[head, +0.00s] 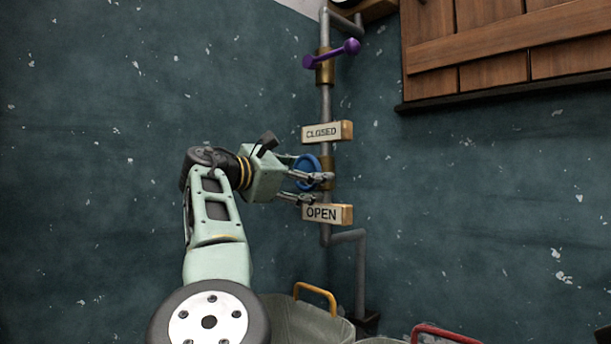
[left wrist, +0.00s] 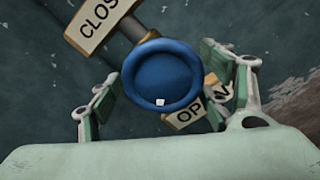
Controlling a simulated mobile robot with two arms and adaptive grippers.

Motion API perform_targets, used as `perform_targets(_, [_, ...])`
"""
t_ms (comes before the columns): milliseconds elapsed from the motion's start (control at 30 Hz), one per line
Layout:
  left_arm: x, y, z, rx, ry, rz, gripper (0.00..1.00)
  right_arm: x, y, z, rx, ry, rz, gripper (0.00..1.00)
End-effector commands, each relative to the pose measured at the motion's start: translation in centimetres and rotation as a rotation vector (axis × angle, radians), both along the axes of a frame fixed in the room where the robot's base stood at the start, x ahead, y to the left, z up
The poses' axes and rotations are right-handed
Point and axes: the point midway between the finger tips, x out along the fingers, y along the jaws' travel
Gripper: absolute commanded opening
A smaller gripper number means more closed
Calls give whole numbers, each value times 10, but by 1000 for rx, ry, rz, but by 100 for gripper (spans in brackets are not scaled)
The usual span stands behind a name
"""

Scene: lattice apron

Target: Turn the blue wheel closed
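The blue wheel (head: 303,165) sits on a vertical grey pipe on the wall, between a CLOSED sign (head: 321,132) above and an OPEN sign (head: 321,213) below. My left gripper (head: 317,188) is at the wheel, its fingers partly hiding it. In the left wrist view the wheel (left wrist: 162,62) lies between the two open fingers, with a small white mark on its rim near the OPEN sign (left wrist: 188,115). The fingers are close beside the rim; I cannot tell whether either touches. The CLOSED sign (left wrist: 95,22) is partly cut off there. My right gripper is not in view.
A purple handle (head: 332,54) is higher on the same pipe. A wooden shutter (head: 505,45) with a dark ledge is at the upper right. A grey bin with a yellow handle (head: 316,291) and a red handle (head: 445,332) are below. The wall to the left is clear.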

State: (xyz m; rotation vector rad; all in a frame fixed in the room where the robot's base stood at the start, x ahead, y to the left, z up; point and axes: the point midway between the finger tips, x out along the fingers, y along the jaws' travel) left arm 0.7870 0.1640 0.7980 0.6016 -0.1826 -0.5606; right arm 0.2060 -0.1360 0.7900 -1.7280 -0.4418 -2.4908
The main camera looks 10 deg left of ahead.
Motion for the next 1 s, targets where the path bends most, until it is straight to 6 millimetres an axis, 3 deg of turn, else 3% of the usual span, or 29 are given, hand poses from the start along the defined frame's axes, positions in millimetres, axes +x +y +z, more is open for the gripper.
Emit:
perform_targets(567, [-8, 4, -1, 0, 2, -2, 82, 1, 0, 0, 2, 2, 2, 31])
perform_targets(1000, [-72, 47, 0, -1, 1, 0, 82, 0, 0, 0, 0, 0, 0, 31])
